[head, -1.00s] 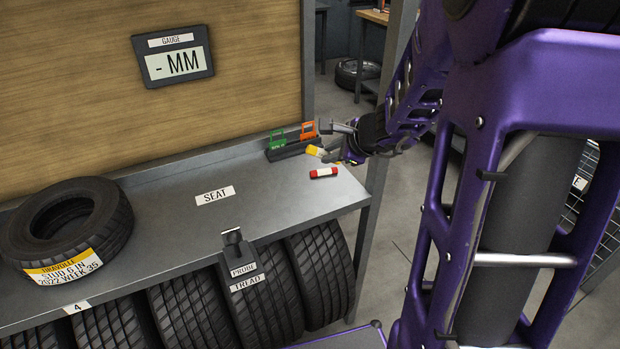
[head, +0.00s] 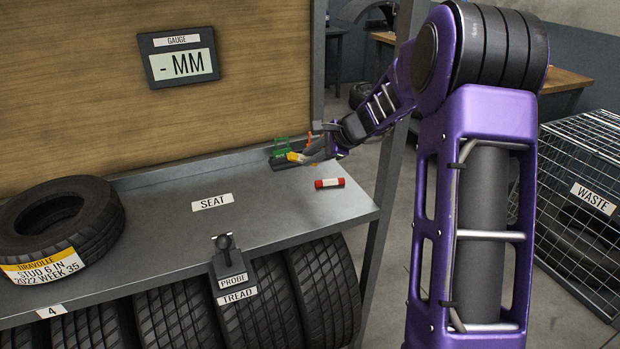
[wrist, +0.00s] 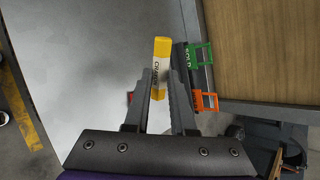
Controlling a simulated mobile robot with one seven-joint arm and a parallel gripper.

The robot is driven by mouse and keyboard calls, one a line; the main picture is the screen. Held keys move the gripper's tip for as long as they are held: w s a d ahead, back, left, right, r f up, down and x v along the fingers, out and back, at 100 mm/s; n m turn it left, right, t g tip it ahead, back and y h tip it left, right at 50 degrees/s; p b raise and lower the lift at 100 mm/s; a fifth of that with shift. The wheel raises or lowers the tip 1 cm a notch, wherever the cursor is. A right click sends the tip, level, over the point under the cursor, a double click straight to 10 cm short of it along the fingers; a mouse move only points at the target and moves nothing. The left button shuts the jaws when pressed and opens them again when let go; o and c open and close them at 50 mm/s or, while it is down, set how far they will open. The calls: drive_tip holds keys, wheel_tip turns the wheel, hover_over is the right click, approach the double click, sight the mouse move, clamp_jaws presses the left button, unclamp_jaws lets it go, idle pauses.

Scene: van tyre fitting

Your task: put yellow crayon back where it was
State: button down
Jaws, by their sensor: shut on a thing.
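The yellow crayon (wrist: 161,52) is held between the fingers of my gripper (wrist: 163,80), with its yellow end reaching past the fingertips. In the head view the crayon (head: 293,157) shows as a small yellow piece at the tip of my gripper (head: 303,158), in front of the dark holder (head: 279,163) on the bench. The holder carries a green clip (head: 282,148) and an orange clip (head: 314,137). In the wrist view the green clip (wrist: 201,57) and orange clip (wrist: 206,101) are right of the crayon. Whether the crayon touches the holder or bench, I cannot tell.
A tyre (head: 60,222) lies at the bench's left, and a probe (head: 225,248) sits at the front edge. A waste cage (head: 585,200) stands right. Mid-bench is clear.

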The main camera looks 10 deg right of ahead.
wheel_tip(320, 180, down, 5)
drive_tip(key=shift+b, duration=0.55)
drive_tip(key=shift+f, duration=0.1)
drive_tip(key=shift+f+b, duration=0.4)
drive_tip(key=shift+b, duration=0.1)
drive_tip(key=c, duration=0.8)
unclamp_jaws()
drive_tip(key=shift+r, duration=0.1)
drive_tip(key=shift+o, duration=0.2)
drive_tip(key=shift+r, duration=0.1)
drive_tip(key=shift+r+p, duration=0.3)
drive_tip(key=shift+p, duration=0.2)
drive_tip(key=shift+s+d+r, duration=0.15)
drive_tip(key=shift+d+r, duration=0.05)
drive_tip(key=shift+r, duration=0.1)
drive_tip(key=p+v, duration=0.1)
drive_tip(key=v, duration=1)
drive_tip(key=shift+s, duration=0.15)
